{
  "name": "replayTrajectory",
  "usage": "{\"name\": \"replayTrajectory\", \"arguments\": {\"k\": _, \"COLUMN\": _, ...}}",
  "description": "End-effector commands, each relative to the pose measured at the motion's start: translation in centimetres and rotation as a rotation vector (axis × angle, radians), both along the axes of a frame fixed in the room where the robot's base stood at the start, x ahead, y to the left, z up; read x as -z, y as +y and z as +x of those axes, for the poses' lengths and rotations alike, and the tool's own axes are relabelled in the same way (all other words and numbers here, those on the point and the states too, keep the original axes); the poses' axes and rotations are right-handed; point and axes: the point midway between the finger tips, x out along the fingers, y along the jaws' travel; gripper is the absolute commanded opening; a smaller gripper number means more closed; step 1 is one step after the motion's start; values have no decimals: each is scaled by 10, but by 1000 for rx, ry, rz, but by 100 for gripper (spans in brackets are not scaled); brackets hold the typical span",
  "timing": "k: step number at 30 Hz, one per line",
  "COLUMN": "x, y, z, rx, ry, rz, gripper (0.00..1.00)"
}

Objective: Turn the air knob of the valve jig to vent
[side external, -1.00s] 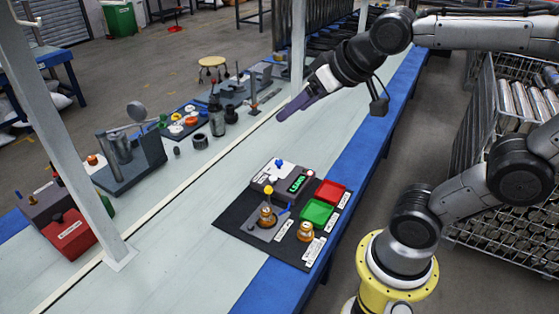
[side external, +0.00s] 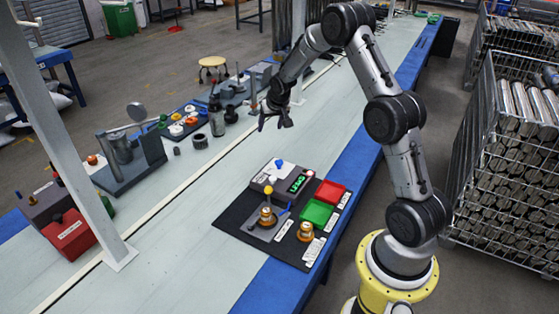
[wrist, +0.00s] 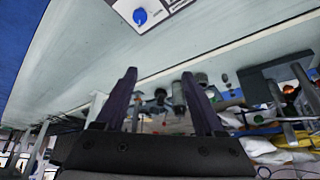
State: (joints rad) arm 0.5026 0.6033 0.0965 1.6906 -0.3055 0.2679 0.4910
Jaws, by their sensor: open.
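A grey box (side external: 264,180) stands on the black mat, with a blue knob (side external: 279,163) on a white plate and a lit green display (side external: 297,183). A blue knob on a white plate also shows at the top edge of the wrist view (wrist: 139,16). In front of the box is a small fixture (side external: 262,232) with a brass part, a yellow ball and a blue lever. I cannot read which knob is labelled air or vent. My gripper (side external: 275,121) is open and empty above the bench, well apart from the box. Its two dark fingers show spread in the wrist view (wrist: 158,80).
A red tray (side external: 330,193) and a green tray (side external: 317,214) sit on the mat (side external: 232,222), near another brass part (side external: 306,232). Tools line the far bench side. The bench middle is clear.

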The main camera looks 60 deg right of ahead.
Motion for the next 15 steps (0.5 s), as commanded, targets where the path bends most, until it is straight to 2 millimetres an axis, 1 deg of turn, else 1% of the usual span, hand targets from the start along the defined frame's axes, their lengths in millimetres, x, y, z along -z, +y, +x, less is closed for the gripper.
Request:
{"name": "replayTrajectory", "arguments": {"k": 1, "x": 23, "y": -9, "z": -8, "rx": 20, "ry": 32, "rz": 17, "gripper": 71}}
{"name": "replayTrajectory", "arguments": {"k": 3, "x": 44, "y": -17, "z": -18, "rx": 41, "ry": 63, "rz": 36, "gripper": 71}}
{"name": "replayTrajectory", "arguments": {"k": 4, "x": 51, "y": -19, "z": -23, "rx": 48, "ry": 76, "rz": 43, "gripper": 71}}
{"name": "replayTrajectory", "arguments": {"k": 6, "x": 62, "y": -23, "z": -30, "rx": 62, "ry": 92, "rz": 54, "gripper": 71}}
{"name": "replayTrajectory", "arguments": {"k": 8, "x": 67, "y": -27, "z": -33, "rx": 71, "ry": 98, "rz": 58, "gripper": 71}}
{"name": "replayTrajectory", "arguments": {"k": 11, "x": 72, "y": -30, "z": -32, "rx": 73, "ry": 96, "rz": 57, "gripper": 71}}
{"name": "replayTrajectory", "arguments": {"k": 15, "x": 92, "y": -35, "z": -27, "rx": 73, "ry": 98, "rz": 59, "gripper": 71}}
